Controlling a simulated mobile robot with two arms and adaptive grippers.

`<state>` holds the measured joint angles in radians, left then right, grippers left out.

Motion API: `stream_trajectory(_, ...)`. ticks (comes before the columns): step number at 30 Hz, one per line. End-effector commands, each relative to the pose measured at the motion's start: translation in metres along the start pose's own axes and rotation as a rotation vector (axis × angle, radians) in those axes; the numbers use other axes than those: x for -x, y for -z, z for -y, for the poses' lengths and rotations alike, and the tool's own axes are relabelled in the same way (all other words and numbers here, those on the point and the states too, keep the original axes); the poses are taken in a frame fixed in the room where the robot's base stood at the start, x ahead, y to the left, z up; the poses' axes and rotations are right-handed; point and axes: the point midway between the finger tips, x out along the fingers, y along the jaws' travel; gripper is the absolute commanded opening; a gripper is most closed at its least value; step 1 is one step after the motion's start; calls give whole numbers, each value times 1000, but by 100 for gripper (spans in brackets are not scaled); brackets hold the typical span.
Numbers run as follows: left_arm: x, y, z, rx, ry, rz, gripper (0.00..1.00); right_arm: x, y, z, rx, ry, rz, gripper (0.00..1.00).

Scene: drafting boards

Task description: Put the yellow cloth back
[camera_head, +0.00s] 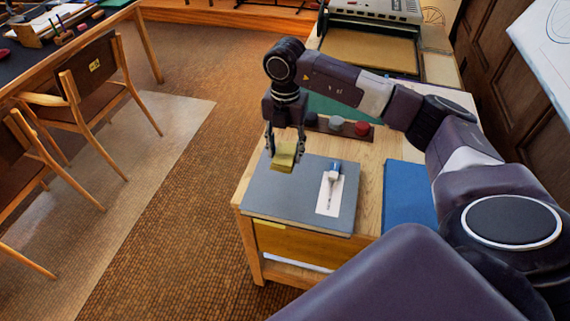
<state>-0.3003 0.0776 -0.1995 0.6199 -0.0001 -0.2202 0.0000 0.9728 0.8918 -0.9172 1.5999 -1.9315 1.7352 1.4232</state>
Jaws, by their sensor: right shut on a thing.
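My right gripper (285,148) points down over the left part of a grey board on a wooden cabinet. It is shut on the yellow cloth (284,160), a small folded piece between its fingertips. I cannot tell whether the cloth touches the grey board (272,200) or hangs just above it. My left gripper is not in view.
A white card with a blue-and-white tool (334,172) lies on the board, right of the cloth. A blue mat (408,195) lies farther right. Behind my gripper is a wooden rack (337,126) with round pieces. Chairs (92,80) stand left; carpet between is clear.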

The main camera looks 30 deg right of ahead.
Motion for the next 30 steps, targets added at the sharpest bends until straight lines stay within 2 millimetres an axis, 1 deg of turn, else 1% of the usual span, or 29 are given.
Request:
stream_trajectory(1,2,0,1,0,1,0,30,-8,1,1,1,2,-2,23)
stream_trajectory(3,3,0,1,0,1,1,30,-16,0,0,1,1,0,23)
stream_trajectory(8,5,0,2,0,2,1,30,-30,0,0,1,2,-1,23)
stream_trajectory(12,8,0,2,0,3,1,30,-51,1,0,1,2,-2,23)
stream_trajectory(15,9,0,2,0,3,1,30,-62,1,0,2,0,-1,23)
stream_trajectory(18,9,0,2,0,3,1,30,-66,0,0,2,0,1,23)
stream_trajectory(23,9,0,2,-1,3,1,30,-67,0,0,2,0,1,23)
stream_trajectory(24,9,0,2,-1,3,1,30,-67,0,0,2,0,0,47)
stream_trajectory(27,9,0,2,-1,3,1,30,-67,0,0,2,0,0,58)
stream_trajectory(28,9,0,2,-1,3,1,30,-67,0,0,2,0,1,60)
stream_trajectory(30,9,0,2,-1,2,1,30,-66,0,0,2,0,1,60)
